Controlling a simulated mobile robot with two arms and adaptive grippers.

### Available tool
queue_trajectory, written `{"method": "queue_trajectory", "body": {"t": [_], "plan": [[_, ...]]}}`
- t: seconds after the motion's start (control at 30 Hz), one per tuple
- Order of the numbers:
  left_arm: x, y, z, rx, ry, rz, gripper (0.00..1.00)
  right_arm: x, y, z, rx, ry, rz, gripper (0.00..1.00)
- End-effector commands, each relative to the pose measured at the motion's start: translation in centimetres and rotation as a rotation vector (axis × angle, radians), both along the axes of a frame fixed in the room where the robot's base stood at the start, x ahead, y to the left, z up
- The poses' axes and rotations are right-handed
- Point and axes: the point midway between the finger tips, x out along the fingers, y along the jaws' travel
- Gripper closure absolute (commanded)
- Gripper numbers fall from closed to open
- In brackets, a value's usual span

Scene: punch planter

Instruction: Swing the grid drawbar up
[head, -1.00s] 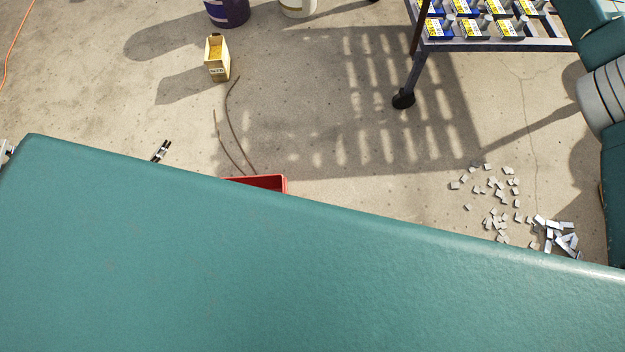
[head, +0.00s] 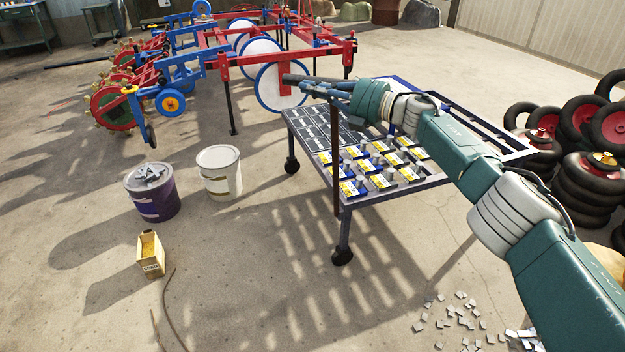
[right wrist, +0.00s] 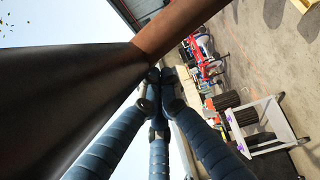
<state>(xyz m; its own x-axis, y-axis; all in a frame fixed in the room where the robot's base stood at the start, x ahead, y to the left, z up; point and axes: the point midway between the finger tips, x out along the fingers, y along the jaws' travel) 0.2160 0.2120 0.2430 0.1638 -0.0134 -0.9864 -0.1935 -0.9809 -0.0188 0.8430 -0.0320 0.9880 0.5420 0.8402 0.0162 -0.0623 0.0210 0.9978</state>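The grid drawbar (head: 336,165) is a thin brown bar standing upright at the near left side of the wheeled grid table (head: 346,213). A dark crosspiece (head: 302,79) shows at its top. My right gripper (head: 322,87) is up at the top of the bar, its fingers pointing left. In the right wrist view, the blue fingers of my right gripper (right wrist: 161,85) converge beside the black crosspiece (right wrist: 65,85) and the brown bar (right wrist: 178,25). I cannot tell whether they are closed around it. My left gripper is out of view.
Boxes and grey parts (head: 372,168) lie on the table. A purple bucket (head: 152,196), a white bucket (head: 219,172) and a yellow box (head: 150,255) stand left. Stacked wheels (head: 585,150) stand right. Metal scraps (head: 460,318) litter the floor. A red-and-blue implement (head: 215,60) stands behind.

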Motion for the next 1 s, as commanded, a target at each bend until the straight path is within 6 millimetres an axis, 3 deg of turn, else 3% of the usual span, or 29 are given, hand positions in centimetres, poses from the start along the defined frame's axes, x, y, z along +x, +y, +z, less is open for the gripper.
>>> {"method": "queue_trajectory", "body": {"t": [0.27, 0.8, 0.9, 1.0], "plan": [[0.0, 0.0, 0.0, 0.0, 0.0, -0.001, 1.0, -0.6, -1.8, -0.4, -0.004, 0.002, -0.01, 1.0], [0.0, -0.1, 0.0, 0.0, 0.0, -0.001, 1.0, -6.1, -9.3, 0.0, 0.0, -0.001, -0.002, 1.0], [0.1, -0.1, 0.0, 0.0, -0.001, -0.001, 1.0, -6.6, -9.7, -0.1, 0.003, -0.001, -0.001, 1.0], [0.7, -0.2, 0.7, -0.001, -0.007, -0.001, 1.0, -6.9, -8.6, -1.1, 0.04, 0.016, -0.01, 1.0]]}}
